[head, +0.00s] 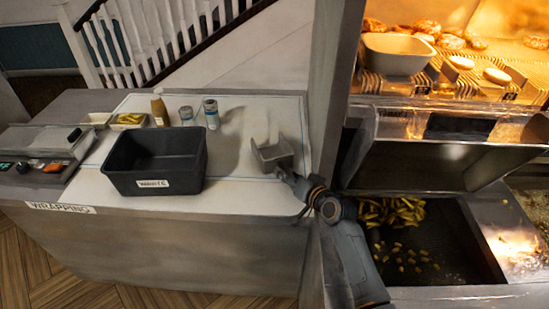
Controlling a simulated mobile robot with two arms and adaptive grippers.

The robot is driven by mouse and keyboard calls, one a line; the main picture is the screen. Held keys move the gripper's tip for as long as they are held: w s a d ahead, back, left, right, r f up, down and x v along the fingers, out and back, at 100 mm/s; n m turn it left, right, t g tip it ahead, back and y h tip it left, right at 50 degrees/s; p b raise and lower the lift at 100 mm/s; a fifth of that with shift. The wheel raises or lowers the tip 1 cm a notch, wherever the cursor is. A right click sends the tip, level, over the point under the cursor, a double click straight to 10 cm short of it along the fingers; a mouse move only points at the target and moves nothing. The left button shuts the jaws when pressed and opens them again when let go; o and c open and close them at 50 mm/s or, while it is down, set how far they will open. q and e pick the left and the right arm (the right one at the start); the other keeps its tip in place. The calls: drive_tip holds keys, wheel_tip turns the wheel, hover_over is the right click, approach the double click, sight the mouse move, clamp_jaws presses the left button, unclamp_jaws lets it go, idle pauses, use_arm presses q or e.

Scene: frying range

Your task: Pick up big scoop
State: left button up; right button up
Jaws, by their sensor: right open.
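The scoop's handle is not clearly visible, perhaps hidden by the gripper. My left gripper is not in view.
A dark grey bin (153,162) stands left of the scoop. Bottles and shakers (186,116) stand behind it. A post (329,95) rises just right of the scoop, before the fry station with loose fries (395,213). The counter (245,194) between bin and scoop is clear.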

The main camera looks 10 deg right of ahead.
clamp_jaws()
drive_tip(key=shift+r, duration=0.1)
idle(0.4)
